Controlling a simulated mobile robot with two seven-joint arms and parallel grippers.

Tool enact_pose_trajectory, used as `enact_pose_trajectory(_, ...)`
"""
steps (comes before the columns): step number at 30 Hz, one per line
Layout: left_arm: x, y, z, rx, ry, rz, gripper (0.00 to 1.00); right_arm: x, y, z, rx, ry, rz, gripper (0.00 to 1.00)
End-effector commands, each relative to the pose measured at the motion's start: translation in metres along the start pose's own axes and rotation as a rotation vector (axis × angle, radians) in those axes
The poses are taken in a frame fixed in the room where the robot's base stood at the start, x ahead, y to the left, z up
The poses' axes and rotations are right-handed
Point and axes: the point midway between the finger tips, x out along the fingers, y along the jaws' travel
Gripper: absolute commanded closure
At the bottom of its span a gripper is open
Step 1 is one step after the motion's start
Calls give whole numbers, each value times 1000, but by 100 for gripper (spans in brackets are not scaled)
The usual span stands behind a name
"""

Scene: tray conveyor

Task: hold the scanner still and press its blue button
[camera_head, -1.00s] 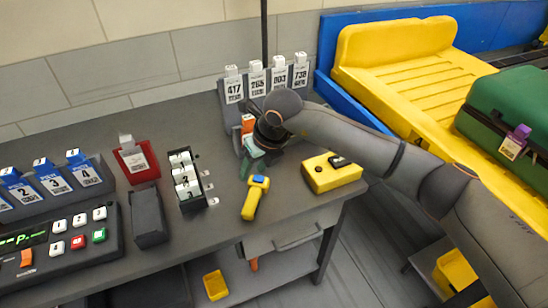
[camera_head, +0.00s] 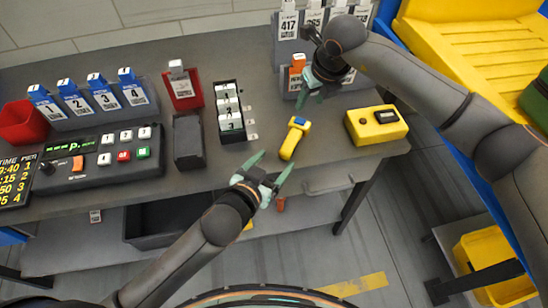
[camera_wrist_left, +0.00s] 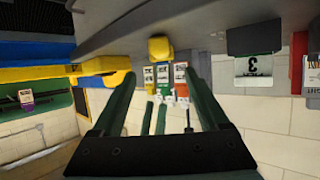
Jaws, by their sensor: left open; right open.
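The yellow scanner (camera_head: 290,143) lies on the dark table in the head view, with its blue button (camera_head: 299,121) on the end away from me. My left gripper (camera_head: 274,168) is open and empty near the table's front edge, just in front of and left of the scanner, apart from it. My right gripper (camera_head: 308,97) is open beyond the scanner, by the tag holders, and does not touch the scanner. In the left wrist view, my left gripper (camera_wrist_left: 165,85) has its fingers spread, with a yellow object (camera_wrist_left: 160,48) beyond; I cannot tell if that is the scanner.
A yellow box (camera_head: 378,138) stands right of the scanner. A rack of white tags (camera_head: 229,123) and a dark block (camera_head: 188,155) stand left. Tag holders (camera_head: 290,50) are at the back. The table is clear right around the scanner.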

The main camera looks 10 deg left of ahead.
Motion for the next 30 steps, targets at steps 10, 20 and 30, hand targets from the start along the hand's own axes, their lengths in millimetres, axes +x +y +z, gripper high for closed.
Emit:
enact_pose_trajectory(10,24,0,-10,-23,21,-12,22,0,0,0,0,0,1,50)
enact_pose_trajectory(20,79,-1,-11,-22,20,-12,22,0,0,0,0,0,0,50)
enact_pose_trajectory(30,119,-1,-11,-24,20,-11,22,0,0,0,0,0,0,50)
